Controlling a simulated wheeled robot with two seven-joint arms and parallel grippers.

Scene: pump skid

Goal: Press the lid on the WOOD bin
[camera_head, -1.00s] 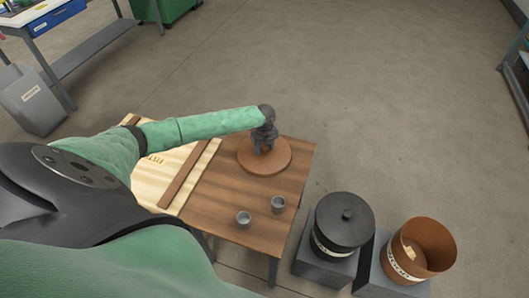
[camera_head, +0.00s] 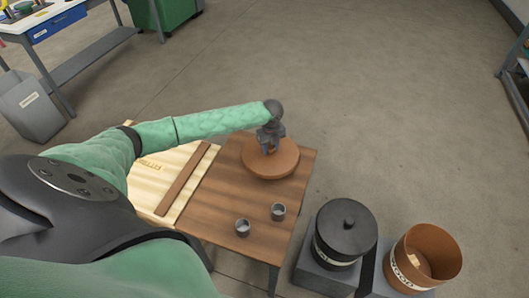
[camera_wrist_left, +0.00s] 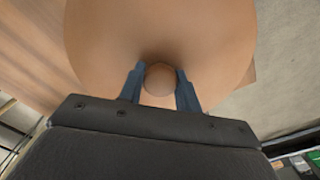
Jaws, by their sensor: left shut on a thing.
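A round brown lid (camera_head: 270,163) with a knob is at the far end of the brown table (camera_head: 215,205). My left gripper (camera_head: 270,148) is above it, its fingers shut on the lid's knob. In the left wrist view the knob (camera_wrist_left: 158,82) sits between the two fingers (camera_wrist_left: 160,92). I cannot tell for sure whether the lid touches the table or is slightly above it. The brown WOOD bin (camera_head: 445,247), with a pale label, stands open at the lower right, apart from the lid. A light piece lies inside it. My right gripper is not in view.
A black bin with a black lid (camera_head: 345,222) stands between the table and the brown bin. A pale wooden board (camera_head: 165,178) lies at the table's left. The floor beyond is clear.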

